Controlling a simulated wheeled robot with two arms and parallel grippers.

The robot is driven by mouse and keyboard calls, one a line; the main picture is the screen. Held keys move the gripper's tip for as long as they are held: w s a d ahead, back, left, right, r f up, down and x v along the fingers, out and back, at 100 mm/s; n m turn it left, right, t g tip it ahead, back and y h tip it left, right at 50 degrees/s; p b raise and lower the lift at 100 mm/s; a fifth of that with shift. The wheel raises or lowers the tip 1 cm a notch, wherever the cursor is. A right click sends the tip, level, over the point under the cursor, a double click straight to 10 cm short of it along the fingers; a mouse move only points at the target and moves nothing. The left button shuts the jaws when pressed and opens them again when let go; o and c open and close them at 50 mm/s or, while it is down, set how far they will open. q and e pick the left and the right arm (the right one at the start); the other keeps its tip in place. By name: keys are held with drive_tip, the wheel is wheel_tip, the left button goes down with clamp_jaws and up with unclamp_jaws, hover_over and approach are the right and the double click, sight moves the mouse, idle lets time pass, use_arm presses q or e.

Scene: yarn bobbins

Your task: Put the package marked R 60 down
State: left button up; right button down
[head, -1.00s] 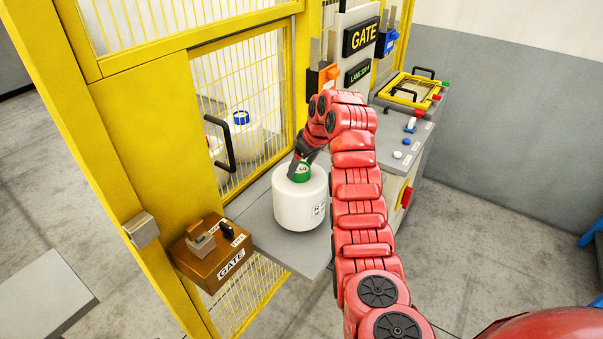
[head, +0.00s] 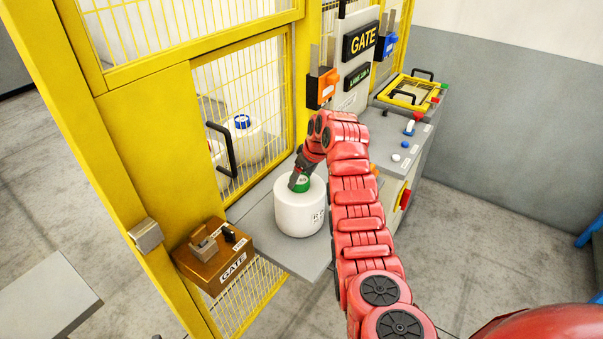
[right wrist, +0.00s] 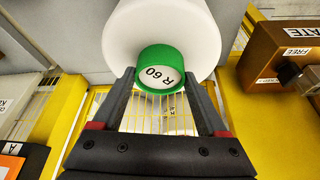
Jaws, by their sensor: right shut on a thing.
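The package marked R 60 is a white bobbin (head: 298,212) with a green top; the right wrist view shows "R 60" on the green cap (right wrist: 160,72). My right gripper (head: 298,183) is shut on the green cap from above, one finger on each side in the right wrist view. The bobbin is upright, over or on the grey shelf (head: 258,222) in front of the yellow mesh gate. I cannot tell whether its base touches the shelf. My left gripper is not in view.
A brown box marked GATE (head: 213,252) stands left of the shelf. The mesh door with a black handle (head: 221,150) is behind, with a blue-capped white bobbin (head: 243,140) beyond it. A grey control console (head: 400,150) stands at the right.

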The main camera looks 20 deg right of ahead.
drive_tip(key=shift+c, duration=1.4)
unclamp_jaws()
drive_tip(key=shift+o, duration=1.4)
drive_tip(key=shift+s, duration=0.1)
drive_tip(key=shift+r, duration=0.15)
drive_tip(key=b+v, duration=0.2)
drive_tip(key=v, duration=0.2)
drive_tip(key=shift+d+b, duration=0.1)
drive_tip(key=shift+b, duration=0.25)
drive_tip(key=p+v, duration=0.1)
drive_tip(key=v, duration=0.6)
drive_tip(key=shift+s+r+p, duration=0.2)
drive_tip(key=shift+r+p, duration=0.1)
drive_tip(key=shift+p, duration=0.05)
